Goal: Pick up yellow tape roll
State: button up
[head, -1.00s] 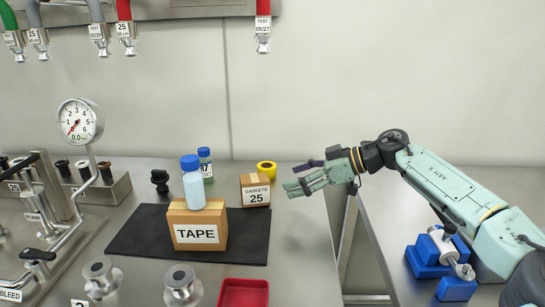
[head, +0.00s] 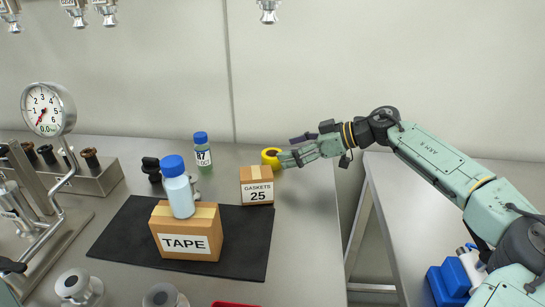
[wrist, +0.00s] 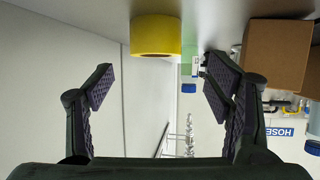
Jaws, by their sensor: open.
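The yellow tape roll (head: 271,157) lies on the grey table behind the small GASKETS box, near the back wall. In the wrist view the tape roll (wrist: 156,36) is at the top, ahead of the fingers and roughly in line with the gap between them. My gripper (head: 288,150) reaches in from the right, its fingertips close to the roll's right side in the head view. In the wrist view my gripper (wrist: 154,85) is open, with nothing between its dark ribbed pads. I cannot tell whether a fingertip touches the roll.
The GASKETS box (head: 257,185) stands just in front of the roll. A TAPE box (head: 187,230) with a blue-capped bottle (head: 178,187) on it stands on a black mat (head: 245,247). Another bottle (head: 203,153) is to the left. A gap separates this table from the right one.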

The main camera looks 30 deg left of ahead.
aim_at(275, 153)
jog(key=p+x, duration=0.2)
jog(key=x, duration=0.2)
jog(key=shift+w+a+f, duration=0.15)
jog(key=shift+w, duration=0.05)
jog(key=shift+a+f, duration=0.3)
jog(key=shift+f, duration=0.05)
jog(key=shift+c, duration=0.3)
jog(key=c, duration=1.2)
